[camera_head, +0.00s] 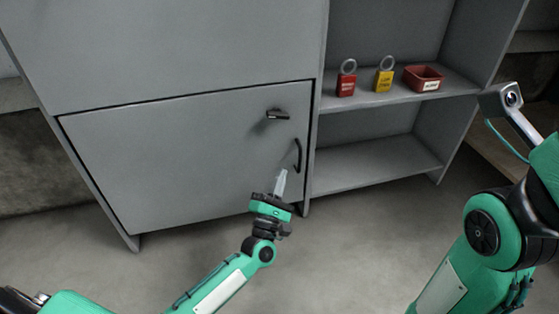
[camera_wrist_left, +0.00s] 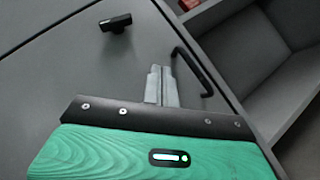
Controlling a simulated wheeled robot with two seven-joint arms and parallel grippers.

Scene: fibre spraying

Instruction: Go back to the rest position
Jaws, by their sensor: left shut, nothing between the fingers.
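My left gripper (camera_head: 280,183) is in front of the lower cabinet door, just left of the curved door handle (camera_head: 298,156). Its fingers are together with nothing between them. The left wrist view shows the closed fingers (camera_wrist_left: 161,86) with the curved handle (camera_wrist_left: 193,72) to their right, apart from them as far as I can see. My right arm rises at the right edge of the head view; its gripper fingers cannot be seen there.
The grey cabinet door (camera_head: 170,150) is shut, with a dark latch knob (camera_head: 278,114) near its top right. Open shelves to the right hold a red padlock (camera_head: 346,87), a yellow padlock (camera_head: 384,82) and a red bin (camera_head: 422,78). The floor (camera_head: 340,235) between my arms is clear.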

